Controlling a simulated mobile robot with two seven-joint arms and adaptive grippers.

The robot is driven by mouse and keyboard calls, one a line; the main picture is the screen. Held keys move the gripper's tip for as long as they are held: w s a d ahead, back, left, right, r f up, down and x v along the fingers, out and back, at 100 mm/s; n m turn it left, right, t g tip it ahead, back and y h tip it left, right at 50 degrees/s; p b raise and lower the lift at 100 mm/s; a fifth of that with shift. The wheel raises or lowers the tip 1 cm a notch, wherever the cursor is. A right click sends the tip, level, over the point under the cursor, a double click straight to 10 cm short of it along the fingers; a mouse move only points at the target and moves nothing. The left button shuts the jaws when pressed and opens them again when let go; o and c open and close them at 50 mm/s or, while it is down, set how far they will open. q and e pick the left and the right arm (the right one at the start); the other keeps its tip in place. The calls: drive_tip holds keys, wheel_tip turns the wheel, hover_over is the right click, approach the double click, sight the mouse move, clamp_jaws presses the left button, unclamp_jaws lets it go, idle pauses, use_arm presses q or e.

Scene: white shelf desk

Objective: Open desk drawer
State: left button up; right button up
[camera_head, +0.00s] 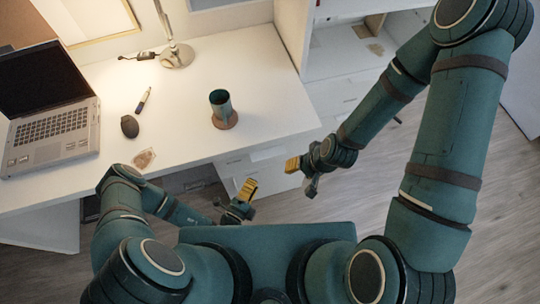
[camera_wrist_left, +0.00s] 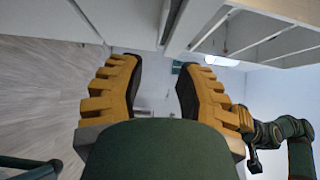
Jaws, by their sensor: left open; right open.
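The white desk (camera_head: 180,110) has a stack of drawers (camera_head: 265,155) under its right end, with fronts facing my grippers. White panels with edges and gaps, seemingly the drawer unit (camera_wrist_left: 265,30), fill the top of the left wrist view. My left gripper (camera_head: 247,189) is low in front of the drawers, apart from them; its yellow fingers are spread and empty in the left wrist view (camera_wrist_left: 160,85). My right gripper (camera_head: 293,164) is open and empty to the right of the drawers. My arm partly hides the area below the desk.
On the desktop are a laptop (camera_head: 50,130), a mouse (camera_head: 129,126), a pen (camera_head: 143,100), a lamp (camera_head: 175,55) and a dark cup (camera_head: 220,103) on a round coaster. A white shelf unit (camera_head: 345,65) stands behind on the right. Wooden floor (camera_head: 330,210) is open to the right.

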sight(270, 156)
use_arm(q)
drive_tip(key=x, duration=1.3)
drive_tip(key=shift+b, duration=0.3)
drive_tip(key=shift+s, duration=0.1)
clamp_jaws()
